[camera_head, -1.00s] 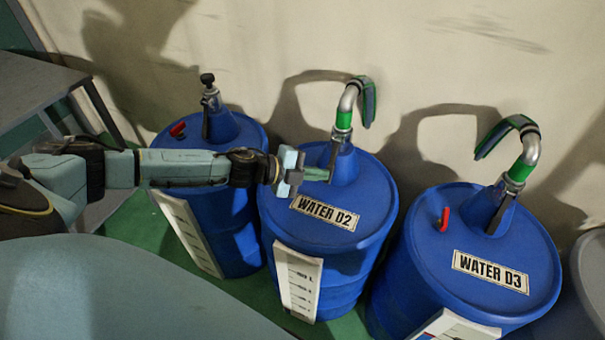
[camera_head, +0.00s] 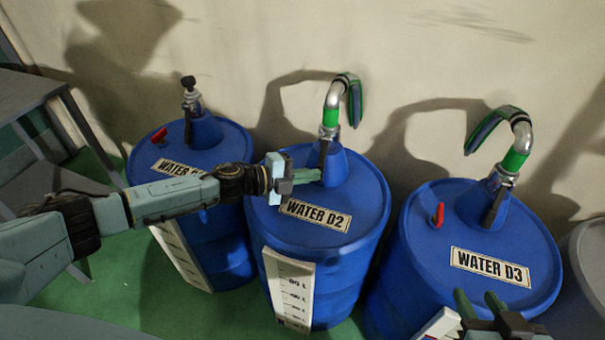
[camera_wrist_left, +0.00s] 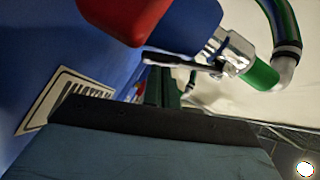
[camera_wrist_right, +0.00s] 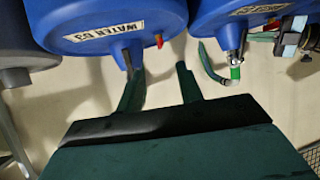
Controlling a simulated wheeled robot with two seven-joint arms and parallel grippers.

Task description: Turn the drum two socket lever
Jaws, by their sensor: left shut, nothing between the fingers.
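The blue drum labelled WATER D2 (camera_head: 345,262) stands in the middle of the head view. A silver and green pipe (camera_head: 331,108) rises from its socket, with a dark lever (camera_head: 323,155) at the base. My left gripper (camera_head: 308,177) is shut over the drum's top, fingertips close to the socket cone; I cannot tell whether they touch it. In the left wrist view a red handle (camera_wrist_left: 125,15) looms at the top, and the dark lever (camera_wrist_left: 182,62) lies beyond the fingers (camera_wrist_left: 165,88). My gripper hides the red handle in the head view. My right gripper (camera_head: 482,306) is open and empty.
Drum WATER D3 (camera_head: 395,270), with its red handle (camera_head: 438,215), stands to the right. Drum one (camera_head: 225,150) stands to the left with its own red handle (camera_head: 160,136). A grey table (camera_head: 25,95) is at far left. The wall is close behind the drums.

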